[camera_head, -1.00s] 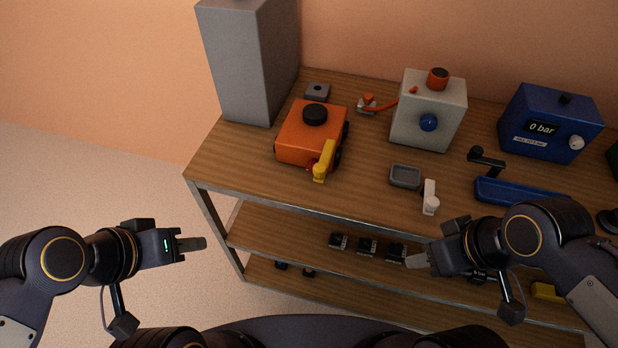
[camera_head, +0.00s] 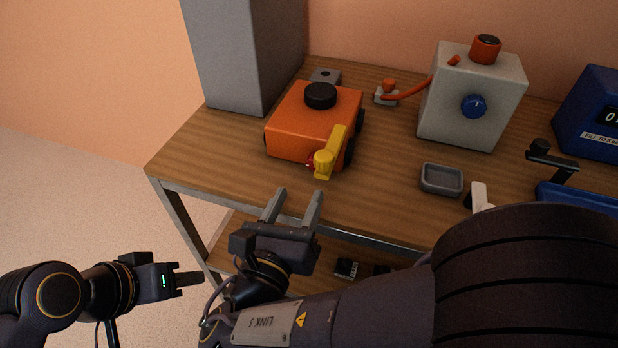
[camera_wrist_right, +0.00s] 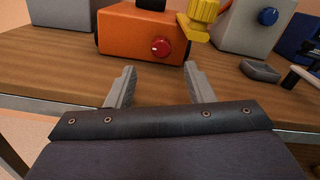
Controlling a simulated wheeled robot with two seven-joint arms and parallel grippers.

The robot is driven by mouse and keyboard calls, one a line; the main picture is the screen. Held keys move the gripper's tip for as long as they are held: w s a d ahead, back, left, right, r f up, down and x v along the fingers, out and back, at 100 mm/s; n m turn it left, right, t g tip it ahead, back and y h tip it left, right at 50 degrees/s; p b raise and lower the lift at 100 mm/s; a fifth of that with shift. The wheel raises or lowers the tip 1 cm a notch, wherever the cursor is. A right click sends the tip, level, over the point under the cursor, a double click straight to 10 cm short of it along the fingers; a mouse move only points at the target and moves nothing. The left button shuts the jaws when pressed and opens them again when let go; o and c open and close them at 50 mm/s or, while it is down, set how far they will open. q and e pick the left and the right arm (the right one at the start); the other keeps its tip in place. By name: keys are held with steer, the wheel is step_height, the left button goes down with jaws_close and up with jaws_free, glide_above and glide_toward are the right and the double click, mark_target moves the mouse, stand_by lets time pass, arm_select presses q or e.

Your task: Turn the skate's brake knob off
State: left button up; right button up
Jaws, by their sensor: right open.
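The skate (camera_head: 300,135) is an orange box with dark wheels on the wooden shelf top. It has a black round cap (camera_head: 320,95) on top and a yellow lever (camera_head: 330,155) at its front right corner. A red knob with a pale mark (camera_wrist_right: 161,46) is on its front face in the right wrist view; in the head view the yellow lever mostly hides it. My right gripper (camera_head: 299,194) is open and empty, in front of the skate, its fingers pointing at the front face, apart from the knob. My left gripper (camera_head: 188,279) is off the shelf at lower left, seen edge-on.
A grey column (camera_head: 245,55) stands behind left of the skate. A pale box with a blue knob (camera_head: 473,106), a small grey tray (camera_head: 441,180) and a blue gauge box (camera_head: 597,115) are to the right. The shelf's front edge runs below my right gripper. Small items sit on the lower shelf.

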mark_target(309, 190)
steer(key=x, duration=0.6)
steer(key=shift+w+d+b, duration=0.1)
steer(key=shift+w+b, duration=0.1)
steer(key=shift+b, duration=0.15)
steer(key=c, duration=1)
